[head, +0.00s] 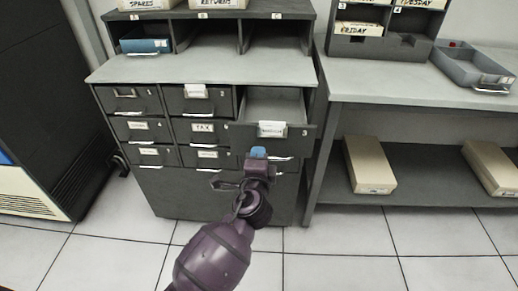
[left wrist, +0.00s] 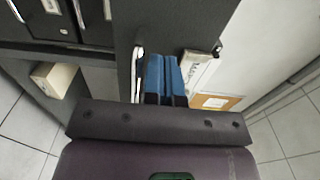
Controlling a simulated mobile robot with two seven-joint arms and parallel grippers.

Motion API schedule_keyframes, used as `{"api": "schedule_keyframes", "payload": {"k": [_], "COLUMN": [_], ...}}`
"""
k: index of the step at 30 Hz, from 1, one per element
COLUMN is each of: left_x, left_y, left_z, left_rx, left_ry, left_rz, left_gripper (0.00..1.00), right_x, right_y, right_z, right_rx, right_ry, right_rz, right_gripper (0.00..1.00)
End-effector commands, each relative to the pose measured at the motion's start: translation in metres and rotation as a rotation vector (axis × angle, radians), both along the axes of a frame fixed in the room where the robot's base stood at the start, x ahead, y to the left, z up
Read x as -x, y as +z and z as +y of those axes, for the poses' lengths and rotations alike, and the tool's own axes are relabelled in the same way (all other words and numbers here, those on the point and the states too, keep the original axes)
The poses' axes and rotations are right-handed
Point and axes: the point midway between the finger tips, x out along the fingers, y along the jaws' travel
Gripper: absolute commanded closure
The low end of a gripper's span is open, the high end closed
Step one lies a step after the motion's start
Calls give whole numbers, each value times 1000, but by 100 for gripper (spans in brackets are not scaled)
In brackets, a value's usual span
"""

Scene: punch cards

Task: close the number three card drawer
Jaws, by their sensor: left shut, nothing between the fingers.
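The number three card drawer (head: 274,134) is at the top right of the grey card cabinet (head: 215,190) in the head view. It is pulled out, and its empty-looking inside shows behind the front. Its front has a white label, the number 3 and a pale handle. My left gripper (head: 258,152) is shut and empty, with its blue fingertips at the lower part of the drawer front. In the left wrist view the blue fingers (left wrist: 165,76) are together, close to the dark drawer front (left wrist: 180,25), between the handle and the label holder. I cannot tell whether they touch it. My right gripper is not in view.
The other cabinet drawers (head: 200,129) look shut. A shelf unit with a blue box (head: 146,45) stands on top. At right, a table (head: 385,85) holds a grey tray (head: 470,68), with tan boxes (head: 368,165) on its lower shelf. The floor in front is clear.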

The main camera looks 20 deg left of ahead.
Motion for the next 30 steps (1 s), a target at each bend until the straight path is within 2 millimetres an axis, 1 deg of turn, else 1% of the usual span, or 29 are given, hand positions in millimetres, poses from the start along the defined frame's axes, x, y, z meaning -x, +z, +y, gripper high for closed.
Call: {"api": "schedule_keyframes", "payload": {"k": [1,3,7,23,26,30], "left_x": [-6,-13,-20,-25,-33,-55], "left_y": [-1,-1,-1,0,0,-1], "left_z": [2,4,6,7,10,16], "left_rx": [-2,0,0,0,0,-1], "left_ry": [1,0,0,0,0,0], "left_rz": [2,2,1,1,0,0], "left_gripper": [100,100,100,100,100,100], "right_x": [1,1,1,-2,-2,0], "right_y": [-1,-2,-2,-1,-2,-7], "right_z": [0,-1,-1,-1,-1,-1], "right_rx": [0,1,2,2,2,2], "right_ry": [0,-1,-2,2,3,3], "right_rz": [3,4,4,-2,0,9], "right_gripper": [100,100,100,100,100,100]}}
